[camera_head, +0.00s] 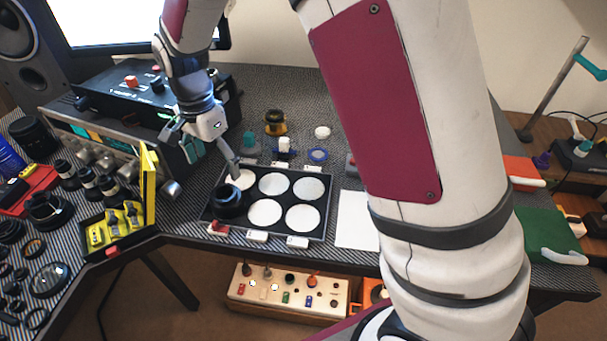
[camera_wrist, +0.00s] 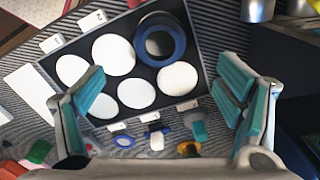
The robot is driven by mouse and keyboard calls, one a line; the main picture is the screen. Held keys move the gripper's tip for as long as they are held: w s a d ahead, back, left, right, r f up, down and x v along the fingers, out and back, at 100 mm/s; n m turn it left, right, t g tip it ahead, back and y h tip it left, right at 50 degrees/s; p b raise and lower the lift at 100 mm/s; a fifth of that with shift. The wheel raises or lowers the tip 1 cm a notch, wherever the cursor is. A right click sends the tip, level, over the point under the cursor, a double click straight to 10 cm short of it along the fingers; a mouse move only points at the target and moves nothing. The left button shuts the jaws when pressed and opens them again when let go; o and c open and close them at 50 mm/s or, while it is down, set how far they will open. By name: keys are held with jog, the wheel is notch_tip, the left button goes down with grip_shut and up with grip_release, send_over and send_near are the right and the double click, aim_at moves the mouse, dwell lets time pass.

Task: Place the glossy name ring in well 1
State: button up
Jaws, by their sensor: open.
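The black tray (camera_head: 327,228) has six wells with white round floors. A dark round lens part (camera_head: 229,201) sits in its near left well; the wrist view shows it from above with a blue rim (camera_wrist: 178,38). I cannot tell for sure which part is the glossy name ring. My gripper (camera_head: 212,158) is open and empty above the tray's back left part; its teal fingers stand wide apart in the wrist view (camera_wrist: 165,90).
Small parts stand behind the tray: a teal cap (camera_head: 249,141), a white-and-blue part (camera_head: 284,147) and a gold-and-black cylinder (camera_head: 275,122). White label blocks (camera_head: 297,242) line the tray's front. A yellow open case (camera_head: 118,222) stands left; white paper (camera_head: 356,220) lies right.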

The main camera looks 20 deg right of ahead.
jog(key=s+d+r+n+t, duration=0.1)
jog(key=s+d+r+n, duration=0.4)
jog(key=s+d+r, duration=0.75)
jog(key=s+d+r+n, duration=0.1)
jog(key=s+n, duration=0.2)
jog(key=s, duration=0.6)
jog(key=s+d+r+n+t, duration=0.1)
jog(key=s+d+n, duration=0.1)
jog(key=s, duration=0.7)
jog(key=shift+s+d+n, duration=0.25)
jog(key=shift+s+n, duration=0.15)
jog(key=shift+n, duration=0.2)
jog(key=shift+r, duration=0.1)
notch_tip(320, 180, up, 10)
jog(key=t+p, duration=0.2)
jog(key=p, duration=0.6)
jog(key=shift+p, duration=0.4)
jog(key=shift+d+r, duration=0.1)
